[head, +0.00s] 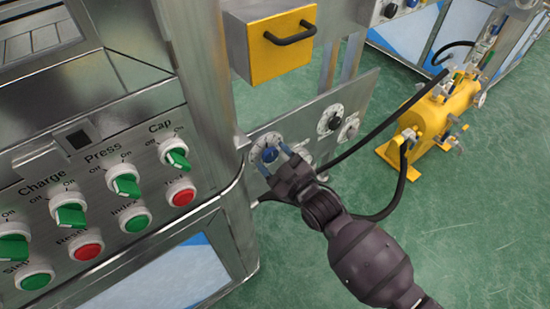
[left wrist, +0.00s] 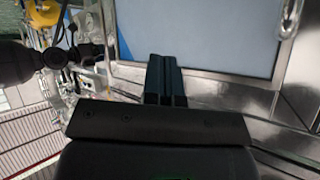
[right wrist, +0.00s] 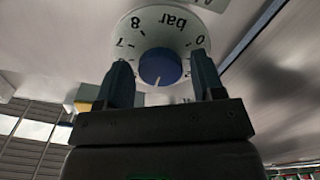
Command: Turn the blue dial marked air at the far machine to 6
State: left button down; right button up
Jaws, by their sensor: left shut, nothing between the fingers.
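The blue dial (head: 270,154) sits on a white round scale on the low panel of the far machine. In the right wrist view, the blue knob (right wrist: 160,66) shows a white mark pointing down the picture. The scale there reads upside down, with bar, 8, 7 and 0 visible; its lower part is hidden behind my gripper. My right gripper (head: 279,164) is open, its fingers on either side of the knob, with a small gap showing on each side. My left gripper (left wrist: 165,75) is shut and empty, in front of a blue-grey panel; it is outside the head view.
A yellow drawer (head: 282,45) with a black handle is above. A near panel with green switches (head: 125,187) and red buttons is at left. A yellow pump (head: 440,112) with black hoses stands on the green floor.

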jog(key=c, duration=0.7)
pick_arm(q)
jog(key=shift+s+f, duration=0.1)
pick_arm(e)
jog(key=shift+m, duration=0.3)
jog(key=shift+r+m+p, duration=0.2)
jog(key=shift+m+p, duration=0.45)
jog(key=shift+m, duration=0.25)
jog(key=m+p, duration=0.1)
jog(key=m, duration=0.2)
jog(key=shift+f, duration=0.1)
jog(key=shift+m, duration=1.2)
jog(key=shift+f+m+p, duration=0.15)
jog(key=shift+m+p, duration=0.2)
jog(key=shift+m, duration=0.85)
pick_arm(q)
jog(key=shift+d+r+g, duration=0.2)
jog(key=shift+g, duration=0.4)
pick_arm(e)
jog(key=shift+s+m, duration=0.1)
jog(key=shift+m, duration=1.4)
